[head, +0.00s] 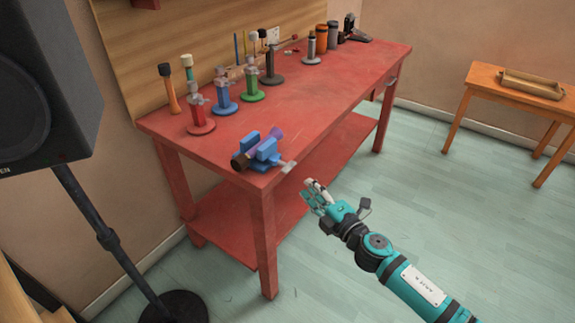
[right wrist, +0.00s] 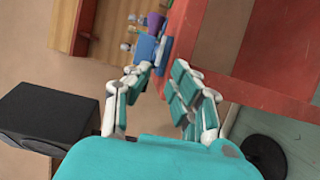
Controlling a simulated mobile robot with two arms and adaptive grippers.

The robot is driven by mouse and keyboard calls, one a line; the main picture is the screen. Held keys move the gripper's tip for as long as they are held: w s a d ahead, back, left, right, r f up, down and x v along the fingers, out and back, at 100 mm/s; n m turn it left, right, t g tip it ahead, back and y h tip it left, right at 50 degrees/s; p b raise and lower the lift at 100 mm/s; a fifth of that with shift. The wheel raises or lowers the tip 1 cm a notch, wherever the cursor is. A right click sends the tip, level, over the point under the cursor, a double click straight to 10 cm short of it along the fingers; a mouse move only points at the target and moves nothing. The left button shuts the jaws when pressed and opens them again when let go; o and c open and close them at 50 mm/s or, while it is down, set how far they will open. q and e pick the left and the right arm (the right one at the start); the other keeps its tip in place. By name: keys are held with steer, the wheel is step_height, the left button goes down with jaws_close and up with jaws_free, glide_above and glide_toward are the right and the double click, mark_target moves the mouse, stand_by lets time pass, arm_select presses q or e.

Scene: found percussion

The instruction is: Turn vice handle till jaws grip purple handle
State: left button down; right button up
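A blue vice (head: 266,150) sits at the near corner of the red workbench. A purple handle (head: 275,135) lies across it between the blue jaws, with a dark end (head: 241,161) sticking out at left. I cannot tell if the jaws touch it. The vice's pale grey handle (head: 288,167) points out past the bench edge. My right gripper (head: 311,187) is just off that edge, close to the vice handle and apart from it. In the right wrist view its fingers are spread and empty, with the vice (right wrist: 146,46) beyond. My left gripper is out of view.
The red workbench (head: 330,100) holds a row of coloured stands, including red (head: 201,124), blue (head: 225,105) and green (head: 251,94) ones, along its back. A black speaker (head: 45,85) stands at left. A wooden table (head: 515,85) is at right. Floor between is clear.

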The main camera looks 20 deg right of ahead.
mark_target(291, 169)
steer(key=x, duration=1.1)
jaws_close()
